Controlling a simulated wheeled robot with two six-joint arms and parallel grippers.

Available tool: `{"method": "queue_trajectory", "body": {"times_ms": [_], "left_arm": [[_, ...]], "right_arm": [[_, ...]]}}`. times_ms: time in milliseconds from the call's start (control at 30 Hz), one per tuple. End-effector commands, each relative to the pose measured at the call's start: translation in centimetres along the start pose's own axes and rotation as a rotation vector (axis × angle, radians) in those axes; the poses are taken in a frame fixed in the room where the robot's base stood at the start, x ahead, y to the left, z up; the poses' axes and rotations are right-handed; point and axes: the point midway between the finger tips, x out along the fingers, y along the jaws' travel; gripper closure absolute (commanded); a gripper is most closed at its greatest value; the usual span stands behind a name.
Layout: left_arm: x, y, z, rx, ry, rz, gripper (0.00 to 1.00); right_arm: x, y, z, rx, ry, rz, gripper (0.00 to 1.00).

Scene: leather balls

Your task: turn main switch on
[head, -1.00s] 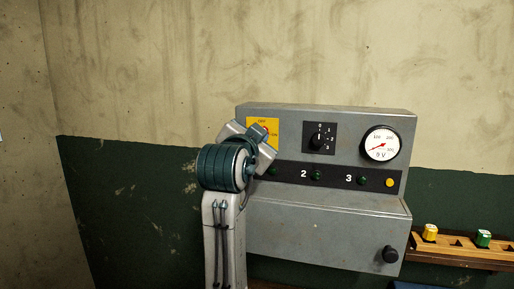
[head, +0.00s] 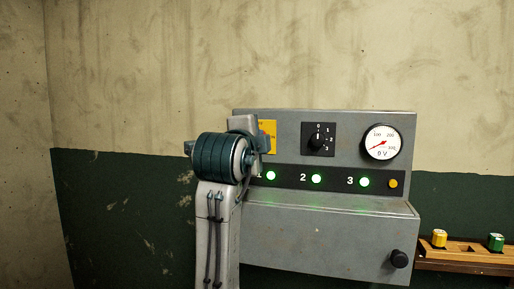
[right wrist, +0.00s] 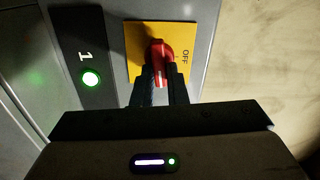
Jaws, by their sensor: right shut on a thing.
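The main switch is a red knob (right wrist: 162,50) on a yellow plate (right wrist: 135,40) marked OFF, seen in the right wrist view. My right gripper (right wrist: 161,88) is shut on the red knob, with one dark finger on each side. In the head view my right arm covers the knob and the gripper, and only part of the yellow plate (head: 270,138) shows at the upper left of the grey control box (head: 340,230). The green lamps by 1 (head: 270,176), 2 (head: 316,178) and 3 (head: 364,182) are lit. My left gripper is not in view.
A black selector dial (head: 317,140) and a round volt gauge (head: 382,143) with its needle low sit right of the switch. A round black knob (head: 399,259) sticks out low on the box. A wooden rack (head: 460,254) with colored pieces stands at right.

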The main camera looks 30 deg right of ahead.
Motion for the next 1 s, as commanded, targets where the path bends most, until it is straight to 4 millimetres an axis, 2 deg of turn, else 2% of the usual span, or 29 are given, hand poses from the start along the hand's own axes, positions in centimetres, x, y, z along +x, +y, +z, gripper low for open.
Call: {"method": "queue_trajectory", "body": {"times_ms": [300,800,833,933,1000], "left_arm": [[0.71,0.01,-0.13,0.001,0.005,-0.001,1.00],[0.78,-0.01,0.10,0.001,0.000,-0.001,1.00],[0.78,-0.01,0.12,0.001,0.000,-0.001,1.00],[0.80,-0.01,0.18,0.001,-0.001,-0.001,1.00],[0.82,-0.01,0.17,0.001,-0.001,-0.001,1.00]], "right_arm": [[0.01,-0.36,-0.03,0.110,-0.001,-0.011,1.00],[0.00,-0.47,-0.06,0.128,-0.001,-0.011,1.00],[0.00,-0.47,-0.06,0.128,-0.001,-0.011,0.85],[-0.01,-0.41,-0.05,0.127,-0.001,-0.009,0.66],[-0.01,-0.33,-0.04,0.127,-0.001,-0.008,0.65]]}}
